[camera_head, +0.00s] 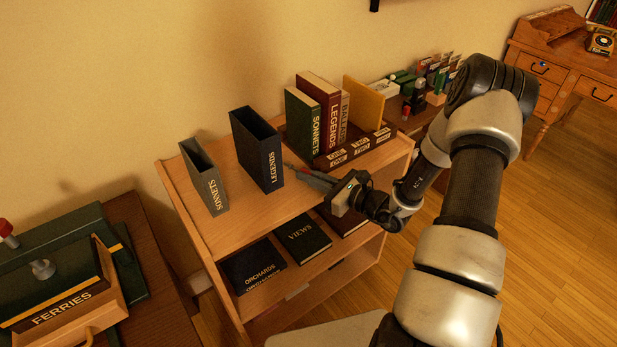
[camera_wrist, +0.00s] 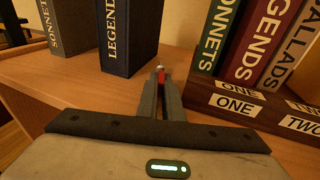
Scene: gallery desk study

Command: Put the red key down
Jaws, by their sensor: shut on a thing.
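The red key (camera_wrist: 161,76) shows as a small red piece with a pale tip between my fingertips in the wrist view. Most of it is hidden by the fingers. My gripper (camera_head: 289,168) is shut on it, low over the wooden shelf top (camera_head: 240,215). I cannot tell whether the key touches the wood. The fingertips are just right of the dark blue LEGENDS case (camera_head: 258,150) and left of the book rack (camera_head: 345,158) with its ONE and TWO labels.
A grey SONNETS case (camera_head: 204,178) stands at the left of the shelf top. SONNETS (camera_head: 302,122), LEGENDS (camera_head: 322,105) and BALLADS books stand in the rack. Books lie on the shelf below. A cabinet with a FERRIES drawer (camera_head: 65,308) is at left. Bare wood lies along the front.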

